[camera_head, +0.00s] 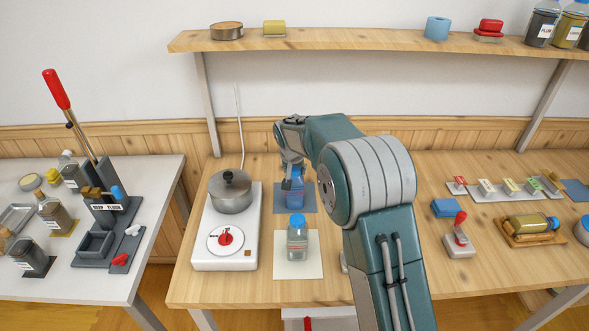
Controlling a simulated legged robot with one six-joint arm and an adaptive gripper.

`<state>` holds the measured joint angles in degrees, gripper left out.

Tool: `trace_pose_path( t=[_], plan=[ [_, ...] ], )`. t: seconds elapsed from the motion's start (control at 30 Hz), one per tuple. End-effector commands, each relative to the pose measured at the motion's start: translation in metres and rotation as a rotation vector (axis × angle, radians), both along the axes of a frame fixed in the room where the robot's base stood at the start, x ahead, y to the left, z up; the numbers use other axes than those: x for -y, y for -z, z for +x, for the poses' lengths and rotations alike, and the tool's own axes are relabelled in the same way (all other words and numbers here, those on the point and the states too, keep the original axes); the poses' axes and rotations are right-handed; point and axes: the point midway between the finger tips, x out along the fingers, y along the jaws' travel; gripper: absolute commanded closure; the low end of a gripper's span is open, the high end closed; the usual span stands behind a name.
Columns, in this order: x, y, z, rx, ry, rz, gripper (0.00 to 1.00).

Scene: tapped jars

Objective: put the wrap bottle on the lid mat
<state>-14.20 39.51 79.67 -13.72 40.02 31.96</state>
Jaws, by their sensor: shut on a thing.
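My gripper (292,168) points down at the back middle of the wooden table, shut on the top of a blue bottle (294,199). The bottle is upright over a blue-grey mat (308,205); I cannot tell if it touches the mat. A second bottle (297,245), clear grey with a blue cap, stands upright on a cream mat (285,270) in front. I see no readable names on either bottle or mat, so I cannot tell which are the wrap bottle and lid mat. My arm comes in from the front right and hides the table behind it.
A white hot plate (249,245) with a steel pot (232,192) stands left of the mats. A shelf (350,42) hangs above the back.

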Motion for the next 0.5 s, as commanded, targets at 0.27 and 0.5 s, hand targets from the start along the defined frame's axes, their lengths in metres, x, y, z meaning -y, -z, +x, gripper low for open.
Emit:
trace_pose_path(
  t=[0.27,0.5],
  plan=[
    [0.0001,0.0009,-0.0001,0.0,0.0,0.0,0.16],
    [0.0001,0.0009,-0.0001,0.0,0.0,0.0,0.13]
  ],
)
